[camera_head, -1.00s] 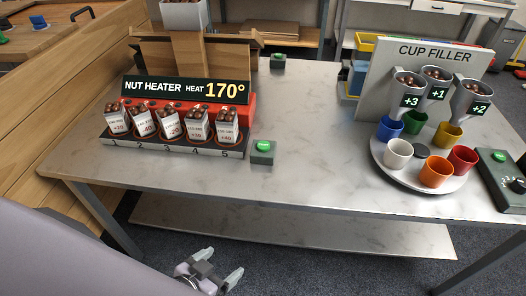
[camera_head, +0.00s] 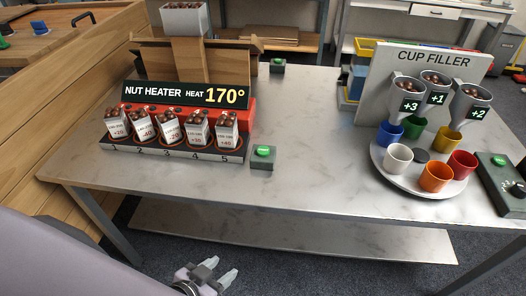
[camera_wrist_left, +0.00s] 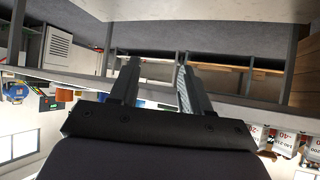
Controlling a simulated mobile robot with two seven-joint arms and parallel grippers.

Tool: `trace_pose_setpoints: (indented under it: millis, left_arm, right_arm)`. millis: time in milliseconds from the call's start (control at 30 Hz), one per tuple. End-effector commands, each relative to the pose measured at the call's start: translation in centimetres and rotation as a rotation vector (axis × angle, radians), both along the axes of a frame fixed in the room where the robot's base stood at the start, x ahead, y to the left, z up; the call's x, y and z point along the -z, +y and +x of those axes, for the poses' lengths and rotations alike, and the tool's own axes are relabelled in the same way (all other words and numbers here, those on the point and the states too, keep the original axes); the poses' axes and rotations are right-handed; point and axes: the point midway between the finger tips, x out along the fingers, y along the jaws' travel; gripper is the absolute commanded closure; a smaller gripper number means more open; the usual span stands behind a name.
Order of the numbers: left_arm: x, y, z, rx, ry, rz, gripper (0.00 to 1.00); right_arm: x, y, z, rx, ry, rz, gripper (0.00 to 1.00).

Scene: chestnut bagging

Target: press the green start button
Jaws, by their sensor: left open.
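A green button sits on a small grey box (camera_head: 263,155) on the table, just right of the nut heater. A second green button sits on a similar box (camera_head: 278,66) at the back edge. A third green button (camera_head: 498,160) is on the dark control box (camera_head: 499,181) at the right. Which one is the start button is not clear. My left gripper (camera_head: 223,267) is open and empty, low in front of the table and apart from all buttons. Its fingers also show spread in the left wrist view (camera_wrist_left: 156,68). My right gripper is not in view.
The nut heater (camera_head: 178,150) holds several bags of chestnuts. The cup filler (camera_head: 425,62) stands at the right, with coloured cups on a round tray (camera_head: 408,182). The table top (camera_head: 315,150) between them is clear. The table's front edge lies between my left gripper and the top.

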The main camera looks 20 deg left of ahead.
Motion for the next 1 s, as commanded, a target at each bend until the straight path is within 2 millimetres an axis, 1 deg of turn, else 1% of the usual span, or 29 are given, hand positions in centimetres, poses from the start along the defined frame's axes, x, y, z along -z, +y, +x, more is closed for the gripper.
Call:
trace_pose_setpoints:
  millis: [33,67,100,133,1000]
  left_arm:
    - [-0.01,-0.01,0.0,0.0,0.0,0.0,0.7]
    - [-0.01,-0.01,0.0,0.0,0.0,0.0,0.8]
    - [-0.01,-0.01,0.0,0.0,0.0,0.0,0.93]
    - [-0.01,-0.01,0.0,0.0,0.0,0.0,1.0]
    - [0.0,-0.02,0.0,0.001,0.0,-0.001,1.0]
  right_arm:
    - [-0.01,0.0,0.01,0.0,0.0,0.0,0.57]
    - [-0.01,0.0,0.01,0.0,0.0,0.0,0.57]
    - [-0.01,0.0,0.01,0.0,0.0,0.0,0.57]
    - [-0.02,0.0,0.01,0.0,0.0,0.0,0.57]
    - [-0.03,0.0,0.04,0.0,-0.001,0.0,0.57]
